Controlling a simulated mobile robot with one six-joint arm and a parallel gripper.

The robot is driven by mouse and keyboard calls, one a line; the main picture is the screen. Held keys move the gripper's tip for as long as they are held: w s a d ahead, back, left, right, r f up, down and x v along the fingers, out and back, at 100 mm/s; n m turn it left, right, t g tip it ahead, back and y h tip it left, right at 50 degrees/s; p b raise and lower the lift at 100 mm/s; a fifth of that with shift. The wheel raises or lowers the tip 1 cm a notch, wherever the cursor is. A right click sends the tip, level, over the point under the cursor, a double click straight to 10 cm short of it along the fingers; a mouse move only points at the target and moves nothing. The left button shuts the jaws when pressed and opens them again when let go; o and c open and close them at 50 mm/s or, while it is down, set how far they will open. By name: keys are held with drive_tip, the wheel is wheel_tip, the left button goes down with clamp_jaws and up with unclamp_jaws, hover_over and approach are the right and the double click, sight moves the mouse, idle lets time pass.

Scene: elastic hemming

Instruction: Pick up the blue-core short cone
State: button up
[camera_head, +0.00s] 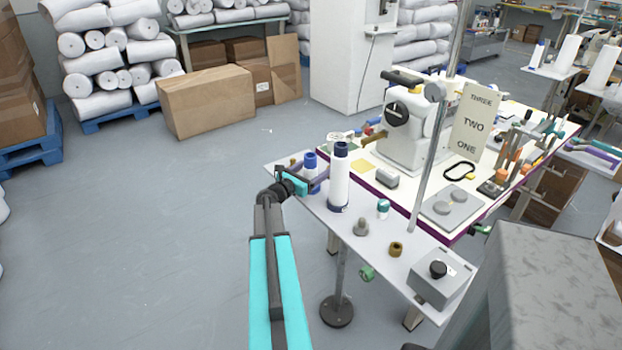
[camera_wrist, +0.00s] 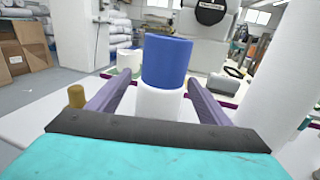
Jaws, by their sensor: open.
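The blue-core short cone, a white spool with a blue top, stands upright near the left corner of the table; it shows in the head view (camera_head: 310,160) and large in the wrist view (camera_wrist: 166,60). My gripper (camera_head: 314,178) is at this cone, and its purple fingers (camera_wrist: 158,84) are spread, one on each side of the white body. A gap shows beside the fingers, and I cannot tell whether either touches the cone. The lower part of the cone is hidden behind my gripper.
A tall white cone with dark blue ends (camera_head: 339,185) stands close to the right of the short cone. A small brown-yellow piece (camera_wrist: 76,96) is at the left. A sewing machine (camera_head: 410,130) stands behind. Small spools and a grey control box (camera_head: 440,280) sit toward the front.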

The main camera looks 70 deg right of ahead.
sight(316, 159)
drive_tip(key=c, duration=1.2)
drive_tip(key=shift+r, duration=0.15)
drive_tip(key=shift+r+b, duration=0.35)
drive_tip(key=shift+r, duration=0.35)
wheel_tip(316, 159, up, 2)
drive_tip(key=shift+b, duration=0.3)
drive_tip(key=s+a, duration=0.1)
drive_tip(key=a, duration=0.4)
drive_tip(key=s+a+r, duration=0.1)
drive_tip(key=a, duration=0.4)
drive_tip(key=s+a+p, duration=0.1)
drive_tip(key=a, duration=0.4)
drive_tip(key=shift+s+a+r, duration=0.2)
drive_tip(key=shift+s+a, duration=0.05)
drive_tip(key=shift+s, duration=0.15)
